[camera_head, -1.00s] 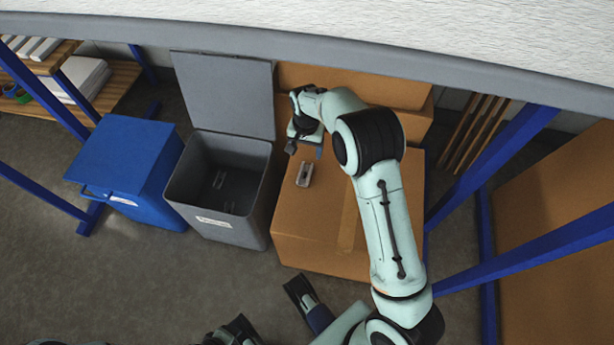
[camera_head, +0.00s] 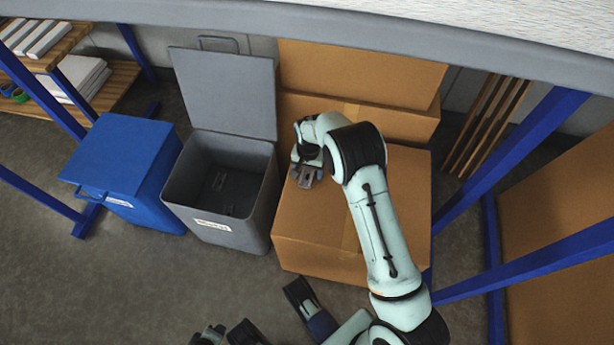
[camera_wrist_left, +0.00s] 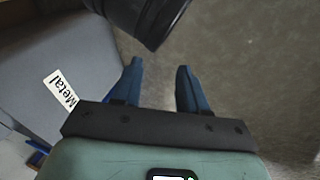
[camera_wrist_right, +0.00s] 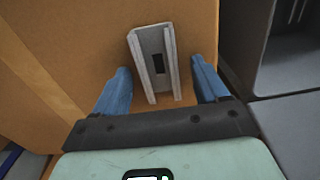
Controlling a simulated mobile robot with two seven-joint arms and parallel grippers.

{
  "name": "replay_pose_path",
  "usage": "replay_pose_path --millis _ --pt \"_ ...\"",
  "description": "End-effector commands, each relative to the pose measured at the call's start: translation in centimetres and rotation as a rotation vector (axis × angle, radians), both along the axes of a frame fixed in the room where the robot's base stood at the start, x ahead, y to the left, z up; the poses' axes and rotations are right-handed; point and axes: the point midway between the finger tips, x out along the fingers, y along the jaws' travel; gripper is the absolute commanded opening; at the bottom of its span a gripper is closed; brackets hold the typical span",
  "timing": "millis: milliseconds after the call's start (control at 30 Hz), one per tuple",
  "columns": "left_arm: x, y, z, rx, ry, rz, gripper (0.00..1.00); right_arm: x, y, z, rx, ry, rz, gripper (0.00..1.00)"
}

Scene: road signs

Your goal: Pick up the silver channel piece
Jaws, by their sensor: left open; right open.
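The silver channel piece (camera_wrist_right: 163,86) lies on top of a brown cardboard box (camera_wrist_right: 80,40). It is a short U-shaped metal length with a dark slot in its floor. My right gripper (camera_wrist_right: 160,67) is open, with one blue finger on each side of the channel's near part; a gap shows on both sides. In the head view, my right gripper (camera_head: 306,175) is low over the box's left back part and partly covers the channel. My left gripper (camera_wrist_left: 160,68) is open and empty, away from the channel, near the grey bin labelled Metal (camera_wrist_left: 60,45).
The open grey bin (camera_head: 250,215), lid raised, stands just left of the cardboard box (camera_head: 315,235). A blue lidded bin (camera_head: 125,160) stands further left. More cardboard boxes (camera_head: 360,75) are stacked behind. Blue frame posts (camera_head: 510,155) flank the right side.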

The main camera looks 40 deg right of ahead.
Motion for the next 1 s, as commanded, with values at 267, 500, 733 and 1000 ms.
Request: replay_pose_path --millis 267,500,733,1000 --pt "0.0 0.0 0.1 0.001 -0.002 0.001 0.43 0.0 0.0 0.0 0.000 -0.001 0.000 0.51" --pt "0.0 0.0 0.1 0.000 -0.001 0.000 0.43 0.0 0.0 0.1 -0.001 -0.002 0.000 0.11" --pt "-0.1 -0.1 0.2 -0.002 0.002 -0.002 0.43 0.1 0.0 0.6 0.000 -0.003 0.000 0.11" --pt "-2.1 -1.1 1.8 -0.027 0.053 -0.023 0.43 0.1 -0.1 6.1 -0.002 -0.008 0.002 0.11"
